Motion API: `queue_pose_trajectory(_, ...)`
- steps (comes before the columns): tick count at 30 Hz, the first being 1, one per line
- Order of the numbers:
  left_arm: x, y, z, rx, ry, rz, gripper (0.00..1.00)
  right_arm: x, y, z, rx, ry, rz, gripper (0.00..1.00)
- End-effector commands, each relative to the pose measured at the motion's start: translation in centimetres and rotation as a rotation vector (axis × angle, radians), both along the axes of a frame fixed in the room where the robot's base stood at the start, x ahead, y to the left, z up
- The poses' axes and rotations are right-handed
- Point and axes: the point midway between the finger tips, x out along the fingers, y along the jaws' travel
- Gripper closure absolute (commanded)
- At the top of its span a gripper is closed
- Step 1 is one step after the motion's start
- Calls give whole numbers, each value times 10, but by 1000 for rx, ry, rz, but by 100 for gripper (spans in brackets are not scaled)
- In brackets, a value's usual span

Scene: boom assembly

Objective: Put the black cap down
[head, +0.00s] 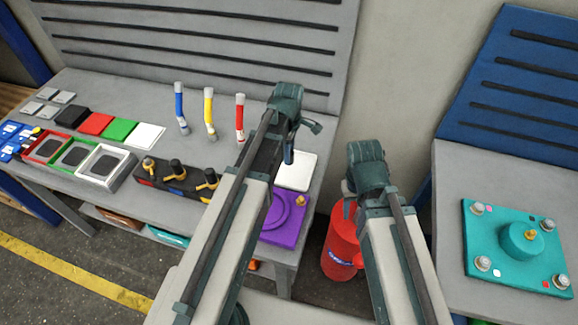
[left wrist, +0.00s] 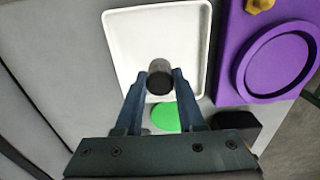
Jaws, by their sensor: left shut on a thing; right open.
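My left gripper (head: 288,157) is over the white tray (head: 303,180) on the grey bench. In the left wrist view, its two blue fingers (left wrist: 160,88) are shut on the black cap (left wrist: 160,83), a short cylinder with a dark round face and a greyish side. The cap is over the lower part of the tray (left wrist: 143,20); whether it touches the tray I cannot tell. In the head view the cap is hidden. My right gripper (head: 349,208) is open, off the bench's right side near a red cylinder, partly hidden by its own arm.
A purple plate (head: 268,238) with a round ring lies beside the tray. A green disc (left wrist: 165,118) shows below the cap. Blue, yellow and red-handled tools (head: 240,120) stand left of my arm. A teal plate (head: 490,245) lies on the right bench. A red cylinder (head: 340,245) stands between benches.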

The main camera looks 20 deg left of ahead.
Motion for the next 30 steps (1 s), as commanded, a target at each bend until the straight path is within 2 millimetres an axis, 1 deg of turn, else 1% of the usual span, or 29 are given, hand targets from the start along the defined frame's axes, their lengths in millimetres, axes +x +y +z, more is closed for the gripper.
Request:
queue_pose_trajectory(5,0,0,-2,0,0,0,100,0,0,-2,0,0,0,50)
queue_pose_trajectory(8,0,0,-11,0,0,0,100,0,0,-11,0,0,0,50)
queue_pose_trajectory(12,0,0,-29,0,0,0,100,0,0,-29,0,0,0,50)
queue_pose_trajectory(15,0,0,-39,0,0,0,100,0,0,-39,0,0,0,50)
queue_pose_trajectory(23,0,0,-37,0,0,0,100,0,0,-37,0,0,0,50)
queue_pose_trajectory(28,0,0,-42,0,0,0,100,0,0,-42,0,0,0,50)
queue_pose_trajectory(29,0,0,-41,0,0,0,58,0,0,-41,0,0,0,50)
queue_pose_trajectory(30,0,0,-40,0,0,0,51,0,0,-40,0,0,0,50)
